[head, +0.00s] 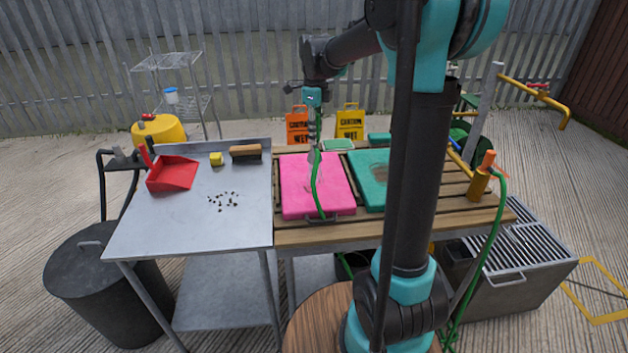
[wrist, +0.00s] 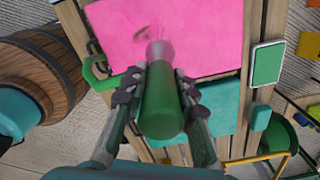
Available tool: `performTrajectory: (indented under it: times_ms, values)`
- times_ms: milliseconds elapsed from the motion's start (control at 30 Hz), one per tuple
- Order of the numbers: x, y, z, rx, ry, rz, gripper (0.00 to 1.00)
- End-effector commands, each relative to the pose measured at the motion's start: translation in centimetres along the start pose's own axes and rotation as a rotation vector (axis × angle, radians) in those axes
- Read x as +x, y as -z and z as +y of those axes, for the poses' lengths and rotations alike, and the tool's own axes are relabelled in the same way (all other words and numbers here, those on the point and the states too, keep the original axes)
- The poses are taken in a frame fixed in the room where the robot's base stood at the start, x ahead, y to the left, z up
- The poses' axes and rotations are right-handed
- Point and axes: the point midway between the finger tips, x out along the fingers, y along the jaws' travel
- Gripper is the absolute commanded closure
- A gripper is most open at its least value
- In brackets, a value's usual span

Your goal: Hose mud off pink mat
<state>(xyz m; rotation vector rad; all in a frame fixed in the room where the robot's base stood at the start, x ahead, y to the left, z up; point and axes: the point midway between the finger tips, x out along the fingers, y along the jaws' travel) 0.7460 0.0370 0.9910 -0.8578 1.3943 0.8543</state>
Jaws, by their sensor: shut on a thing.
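The pink mat (head: 338,187) lies flat on the slatted wooden table. In the wrist view the mat (wrist: 205,30) shows a small brown mud smear (wrist: 142,32) just beyond the nozzle tip. My gripper (wrist: 157,90) is shut on a green hose nozzle (wrist: 160,112) with a pale tip, aimed at the mat. A faint whitish spray seems to show at the tip. In the head view my gripper (head: 314,140) is over the mat's far part, and the green hose (head: 319,190) hangs down across the mat. The nozzle partly hides the mat's middle in the wrist view.
A teal mat (head: 368,190) lies right of the pink one. A metal table (head: 180,225) at left holds a red dustpan (head: 172,174), a brush (head: 246,152), a yellow sponge (head: 216,159) and dark crumbs.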

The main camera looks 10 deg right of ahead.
Motion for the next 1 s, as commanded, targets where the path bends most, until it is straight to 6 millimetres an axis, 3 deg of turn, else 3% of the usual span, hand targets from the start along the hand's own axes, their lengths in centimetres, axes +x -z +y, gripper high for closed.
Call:
performTrajectory:
  times_ms: [1000]
  values:
    - [0.0,-1.5,4.9,0.000,0.000,0.000,0.98]
